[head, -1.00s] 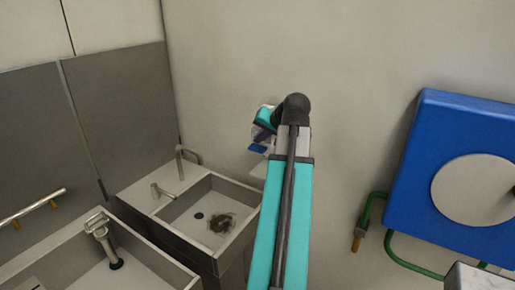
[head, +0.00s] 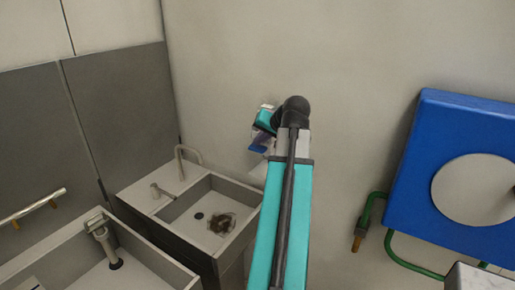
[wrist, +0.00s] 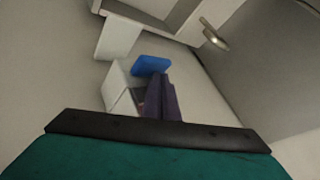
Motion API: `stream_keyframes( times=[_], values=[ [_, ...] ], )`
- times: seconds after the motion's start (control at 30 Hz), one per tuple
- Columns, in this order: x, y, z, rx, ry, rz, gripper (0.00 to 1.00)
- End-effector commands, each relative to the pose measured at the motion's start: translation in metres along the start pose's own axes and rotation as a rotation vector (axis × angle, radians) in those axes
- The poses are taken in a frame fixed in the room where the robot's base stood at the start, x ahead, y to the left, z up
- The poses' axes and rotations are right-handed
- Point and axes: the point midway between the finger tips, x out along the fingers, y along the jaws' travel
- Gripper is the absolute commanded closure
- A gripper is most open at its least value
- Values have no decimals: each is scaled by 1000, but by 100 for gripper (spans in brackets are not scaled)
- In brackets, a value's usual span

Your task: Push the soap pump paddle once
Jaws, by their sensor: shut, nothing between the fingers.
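The soap pump has a white body (wrist: 118,88) and a blue paddle (wrist: 152,65), both in the wrist view. In the head view only a small blue patch of the paddle (head: 257,149) shows beside my gripper (head: 259,141), against the wall. In the wrist view my gripper's purple fingers (wrist: 160,80) are shut and empty. Their tips overlap the paddle's near edge, and I cannot tell whether they touch it. The fingers hide part of the pump body, and my arm hides more of it in the head view.
A steel sink (head: 171,214) with a tap (head: 186,160) stands left of my arm. Another basin (head: 72,242) is at the lower left. A blue panel with a round disc (head: 420,190) and green pipes (head: 372,212) are on the right. The wall between is bare.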

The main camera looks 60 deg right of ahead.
Motion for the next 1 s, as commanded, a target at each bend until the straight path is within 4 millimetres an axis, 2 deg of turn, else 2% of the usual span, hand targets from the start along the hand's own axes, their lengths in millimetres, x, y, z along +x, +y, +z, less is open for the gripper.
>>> stream_keyframes(
  times=[1.0],
  values=[
    [6,5,4,0,-1,1,100]
  ],
)
